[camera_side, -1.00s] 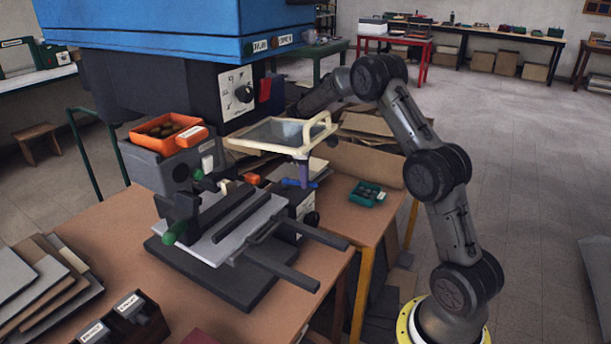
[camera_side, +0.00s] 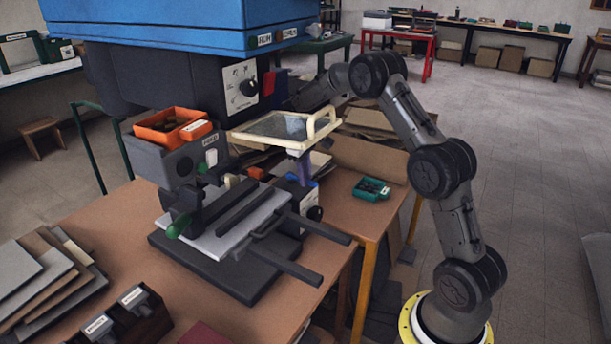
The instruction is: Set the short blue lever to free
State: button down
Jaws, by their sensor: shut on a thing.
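A small blue lever (camera_side: 313,183) sits low on the right side of the bench machine, beside a purple post under the cream-framed guard (camera_side: 262,140). It is small and partly covered, so its exact setting is hard to read. My arm reaches in from the right, behind the guard and close to the machine's dark body (camera_side: 125,85). The end of my arm is hidden there. I cannot make out my fingers or what they touch.
The machine's grey table (camera_side: 245,222) has two dark rails jutting right. An orange bin (camera_side: 165,128) stands on a grey box at the left, and a green handle (camera_side: 178,226) is at the front. A green tray (camera_side: 371,189) lies to the right. Grey plates (camera_side: 50,270) are stacked front left.

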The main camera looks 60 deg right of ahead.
jog(key=shift+r, duration=0.1)
jog(key=c, duration=0.8)
grip_release()
jog(key=shift+o, duration=0.2)
notch_tip(320, 180, up, 12)
jog(key=a, duration=0.2)
jog(key=shift+a, duration=0.25)
